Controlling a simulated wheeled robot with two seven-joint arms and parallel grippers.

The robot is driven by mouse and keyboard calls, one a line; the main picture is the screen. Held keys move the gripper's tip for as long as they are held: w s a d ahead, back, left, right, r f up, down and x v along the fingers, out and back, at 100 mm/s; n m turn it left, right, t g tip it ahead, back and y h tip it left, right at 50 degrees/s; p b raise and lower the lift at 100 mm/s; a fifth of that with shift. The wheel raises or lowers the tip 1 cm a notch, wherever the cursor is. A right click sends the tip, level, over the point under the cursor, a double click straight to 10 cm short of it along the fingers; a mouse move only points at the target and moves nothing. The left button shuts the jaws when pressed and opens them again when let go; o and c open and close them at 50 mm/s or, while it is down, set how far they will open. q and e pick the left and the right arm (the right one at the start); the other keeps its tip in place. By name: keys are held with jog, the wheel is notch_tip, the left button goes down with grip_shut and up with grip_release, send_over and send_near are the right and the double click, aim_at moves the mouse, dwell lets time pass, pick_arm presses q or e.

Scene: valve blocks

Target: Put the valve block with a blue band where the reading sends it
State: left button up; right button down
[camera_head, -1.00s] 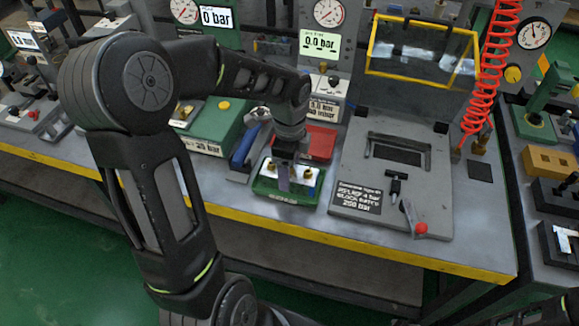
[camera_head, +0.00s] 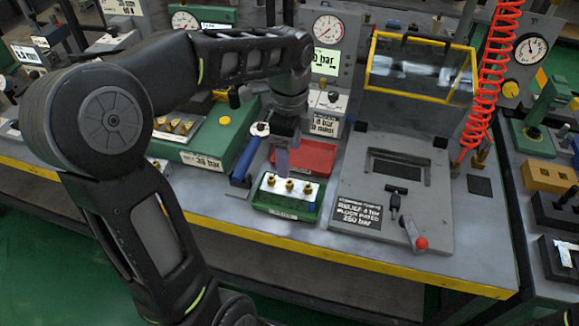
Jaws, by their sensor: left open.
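A silver valve block (camera_head: 289,187) with brass fittings on top sits in a green tray (camera_head: 286,214) near the bench's front edge. I cannot make out a blue band on it clearly. My left gripper (camera_head: 283,163) is open and empty, above and behind the block, in front of a red tray (camera_head: 318,158). The red tray looks empty where it shows. A display (camera_head: 325,61) under a round gauge (camera_head: 328,30) is partly hidden by my arm; "bar" is legible. My right gripper is not in view.
A grey test fixture (camera_head: 391,230) with a red-knobbed lever (camera_head: 421,243) and a yellow-framed clear guard (camera_head: 421,69) stands to the right. A green case (camera_head: 212,142) holding brass parts is at the left.

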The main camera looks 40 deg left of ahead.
pick_arm(q)
jog(key=shift+r, duration=0.75)
